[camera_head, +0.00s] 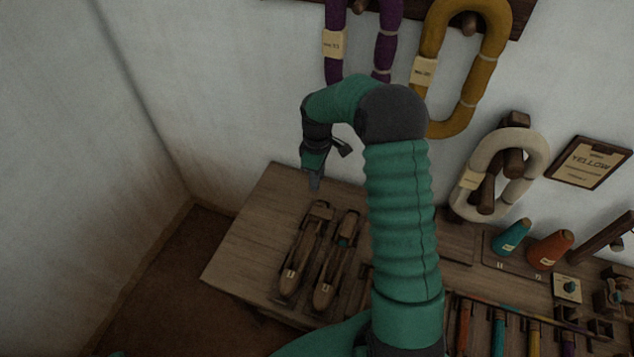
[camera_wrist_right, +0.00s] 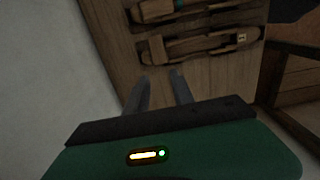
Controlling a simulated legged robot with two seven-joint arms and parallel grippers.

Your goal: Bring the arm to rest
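My right arm bends over the wooden bench (camera_head: 245,255) from the front. Its right gripper (camera_head: 328,168) hangs above the bench's back left edge, pointing down. In the wrist view the right gripper (camera_wrist_right: 161,79) shows two fingers set apart with nothing between them. Two wooden shuttles, a left one (camera_head: 303,250) and a right one (camera_head: 335,262), lie on the bench in front of the gripper. In the wrist view one shuttle (camera_wrist_right: 205,46) lies beyond the fingertips, apart from them. My left gripper is not in view.
Purple (camera_head: 388,45), ochre (camera_head: 433,103) and cream (camera_head: 531,150) yarn hanks hang on the wall, close behind my arm. Floor (camera_head: 170,275) is clear on the left.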

